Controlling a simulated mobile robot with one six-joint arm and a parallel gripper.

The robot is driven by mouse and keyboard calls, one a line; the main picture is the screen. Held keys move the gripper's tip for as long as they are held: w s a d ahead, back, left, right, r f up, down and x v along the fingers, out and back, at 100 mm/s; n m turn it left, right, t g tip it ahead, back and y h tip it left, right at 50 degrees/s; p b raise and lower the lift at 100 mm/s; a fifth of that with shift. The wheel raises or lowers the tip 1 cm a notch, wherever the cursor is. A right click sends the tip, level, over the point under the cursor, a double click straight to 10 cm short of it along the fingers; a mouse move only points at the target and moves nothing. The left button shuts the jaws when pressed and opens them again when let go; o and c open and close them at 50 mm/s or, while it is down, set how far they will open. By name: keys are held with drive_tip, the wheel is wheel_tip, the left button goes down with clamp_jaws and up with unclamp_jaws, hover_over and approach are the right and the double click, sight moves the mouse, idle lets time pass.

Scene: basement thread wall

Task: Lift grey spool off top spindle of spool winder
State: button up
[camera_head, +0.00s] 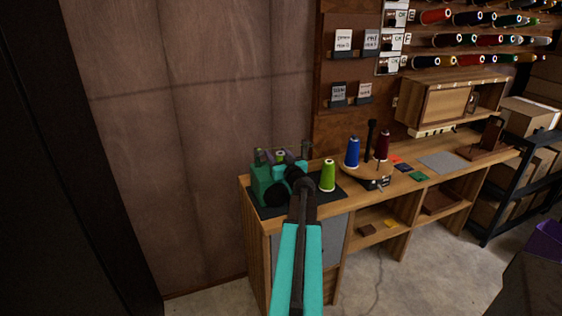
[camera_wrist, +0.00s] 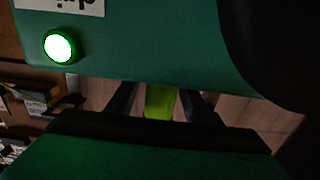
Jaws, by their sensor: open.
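The green spool winder (camera_head: 266,186) stands at the left end of the wooden bench, partly hidden by my arm. Small spool tops show above it, but I cannot tell for sure which is the grey spool or the top spindle. In the wrist view the winder's green face (camera_wrist: 150,35) fills the top, with a lit round button (camera_wrist: 59,46) and part of a label. My gripper (camera_wrist: 160,104) is open close to the winder, its dark fingers apart. A yellow-green thing (camera_wrist: 160,102) shows between them; I cannot tell its distance. No grey spool is clear there.
A lime cone (camera_head: 328,176) stands right of the winder. Further right are a blue cone (camera_head: 352,153) and a dark red cone (camera_head: 382,145) on a wooden stand. Coloured swatches and a grey mat (camera_head: 444,162) lie beyond. Thread racks line the wall above.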

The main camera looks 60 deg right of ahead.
drive_tip(key=c, duration=1.1)
drive_tip(key=shift+r, duration=0.15)
drive_tip(key=shift+r+b, duration=0.4)
drive_tip(key=shift+r, duration=4.45)
